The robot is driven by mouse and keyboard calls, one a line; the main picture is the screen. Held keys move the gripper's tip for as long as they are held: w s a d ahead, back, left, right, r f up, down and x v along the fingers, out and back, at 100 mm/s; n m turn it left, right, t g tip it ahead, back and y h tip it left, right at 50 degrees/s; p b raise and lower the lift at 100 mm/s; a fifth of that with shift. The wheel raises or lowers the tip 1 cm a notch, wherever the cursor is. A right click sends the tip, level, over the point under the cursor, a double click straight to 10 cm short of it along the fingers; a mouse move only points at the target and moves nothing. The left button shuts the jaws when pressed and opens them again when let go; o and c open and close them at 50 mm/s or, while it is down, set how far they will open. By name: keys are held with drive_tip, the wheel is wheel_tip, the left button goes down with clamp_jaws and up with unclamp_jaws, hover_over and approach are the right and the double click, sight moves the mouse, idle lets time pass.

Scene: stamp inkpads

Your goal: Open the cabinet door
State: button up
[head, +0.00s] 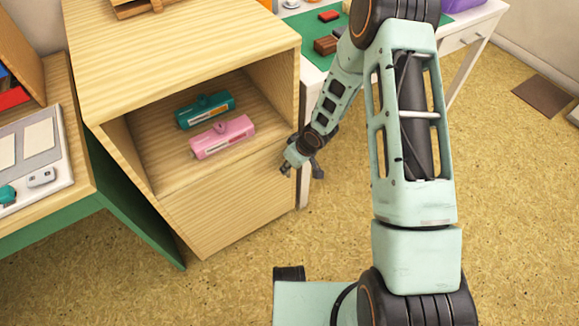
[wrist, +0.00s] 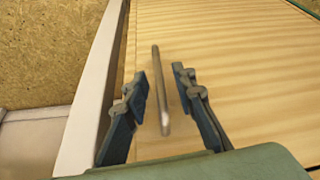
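The wooden cabinet (head: 185,35) stands left of my arm in the head view. Its lower front holds a flat wooden door (head: 235,205), which looks shut. In the wrist view, a thin metal bar handle (wrist: 160,95) stands out against the door's wood (wrist: 240,85). My gripper (wrist: 161,75) is open, with one finger on each side of the handle. I see a gap between the handle and each finger. In the head view my gripper (head: 287,168) is at the right edge of the door, and the handle cannot be made out there.
The open shelf above the door holds a teal object (head: 205,109) and a pink object (head: 222,137). A white table (head: 468,35) stands behind, its leg close to the cabinet's right side. A desk (head: 72,205) adjoins the left side. The floor before the door is clear.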

clamp_jaws()
idle(0.4)
